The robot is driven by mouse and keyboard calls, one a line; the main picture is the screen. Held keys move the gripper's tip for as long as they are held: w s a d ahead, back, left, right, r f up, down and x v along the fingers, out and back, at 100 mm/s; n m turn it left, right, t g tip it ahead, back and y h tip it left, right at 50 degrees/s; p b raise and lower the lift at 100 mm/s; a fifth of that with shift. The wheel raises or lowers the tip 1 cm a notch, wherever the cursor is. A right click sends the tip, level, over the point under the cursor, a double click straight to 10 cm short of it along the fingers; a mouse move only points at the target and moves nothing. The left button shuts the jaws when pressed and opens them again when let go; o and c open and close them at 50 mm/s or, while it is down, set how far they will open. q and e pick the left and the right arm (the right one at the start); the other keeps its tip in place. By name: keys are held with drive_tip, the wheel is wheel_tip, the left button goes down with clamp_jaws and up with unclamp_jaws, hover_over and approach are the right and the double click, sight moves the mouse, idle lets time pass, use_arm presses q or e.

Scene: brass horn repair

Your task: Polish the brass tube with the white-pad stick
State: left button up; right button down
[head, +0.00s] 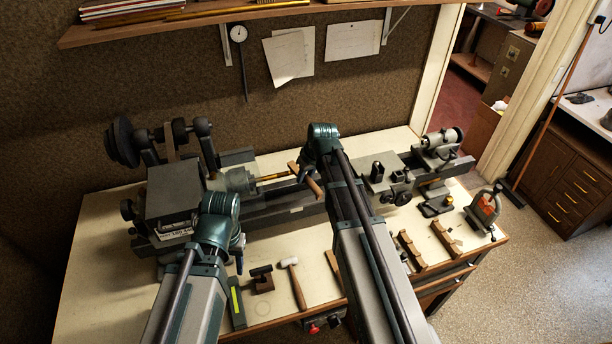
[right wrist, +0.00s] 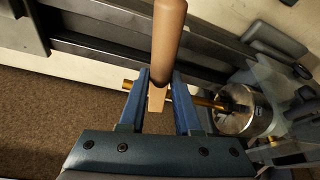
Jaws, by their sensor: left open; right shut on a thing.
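The brass tube (head: 274,177) sticks out to the right from the lathe chuck (head: 238,180). My right gripper (head: 304,172) is at the tube's free end, shut on a wooden-handled stick (head: 313,187). In the right wrist view the stick's brown handle (right wrist: 170,38) rises between the fingers (right wrist: 158,90). The brass tube (right wrist: 208,102) there runs from the chuck (right wrist: 236,110) across behind the fingers. I cannot tell whether stick and tube touch. No white pad is clearly visible. My left gripper (head: 239,258) is open, low in front of the headstock; its fingers are mostly hidden by its wrist.
The lathe bed (head: 285,212) runs across the bench, with a carriage (head: 383,172) and tailstock (head: 440,150) to the right. A mallet (head: 294,282), a dark clamp-like tool (head: 262,279) and wooden blocks (head: 411,250) lie along the front. A shelf (head: 210,20) overhangs the back.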

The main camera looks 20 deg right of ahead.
sight(309, 186)
drive_tip(key=shift+s+a, duration=0.1)
drive_tip(key=shift+s, duration=0.05)
drive_tip(key=shift+s+r+p, duration=0.75)
drive_tip(key=shift+s+p, duration=0.05)
drive_tip(key=shift+s, duration=0.15)
drive_tip(key=shift+s+r+p, duration=0.75)
drive_tip(key=shift+s, duration=0.2)
drive_tip(key=shift+w, duration=0.15)
